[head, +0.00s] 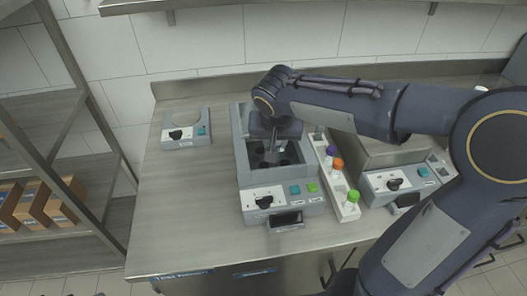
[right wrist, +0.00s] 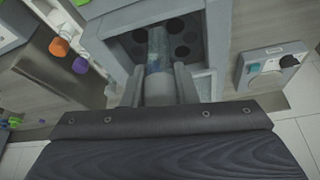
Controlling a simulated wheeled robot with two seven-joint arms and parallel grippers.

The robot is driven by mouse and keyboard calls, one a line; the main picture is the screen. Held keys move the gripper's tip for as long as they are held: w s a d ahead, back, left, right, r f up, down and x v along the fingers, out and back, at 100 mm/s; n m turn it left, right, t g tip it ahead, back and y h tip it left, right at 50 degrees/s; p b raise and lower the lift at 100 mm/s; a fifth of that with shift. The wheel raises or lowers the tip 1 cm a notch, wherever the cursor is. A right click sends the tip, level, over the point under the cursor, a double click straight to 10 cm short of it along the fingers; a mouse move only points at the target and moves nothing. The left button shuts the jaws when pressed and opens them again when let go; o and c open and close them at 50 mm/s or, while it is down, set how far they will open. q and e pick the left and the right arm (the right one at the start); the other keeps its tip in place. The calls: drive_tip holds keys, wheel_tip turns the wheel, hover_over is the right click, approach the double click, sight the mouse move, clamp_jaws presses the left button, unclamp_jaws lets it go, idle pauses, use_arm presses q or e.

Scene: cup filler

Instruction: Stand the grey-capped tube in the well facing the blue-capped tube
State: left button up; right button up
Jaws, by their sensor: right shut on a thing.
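My right gripper (right wrist: 160,84) is shut on the grey-capped tube (right wrist: 157,52), whose clear bluish body points away from the gripper toward the dark wells (right wrist: 176,25). In the head view the right gripper (head: 272,152) is down inside the open grey machine (head: 243,165), over its wells, and hides the tube. The wells sit in the floor of the machine's chamber. I cannot tell if the tube's end is inside a well or above it. I cannot make out the blue-capped tube in either view. My left gripper is not in view.
A white rack (head: 346,211) right of the machine holds tubes with purple (head: 332,151), orange (head: 337,164) and green (head: 353,196) caps. A second machine (head: 385,182) stands further right. A small grey device (head: 186,135) stands at left. The table between is clear.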

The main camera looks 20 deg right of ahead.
drive_tip(key=w+a+x, duration=0.1)
drive_tip(key=x, duration=0.9)
drive_tip(key=shift+w+a, duration=0.3)
drive_tip(key=shift+a, duration=0.35)
drive_tip(key=shift+f+b, duration=0.45)
drive_tip(key=shift+b, duration=0.1)
drive_tip(key=shift+f, duration=0.1)
drive_tip(key=o, duration=1)
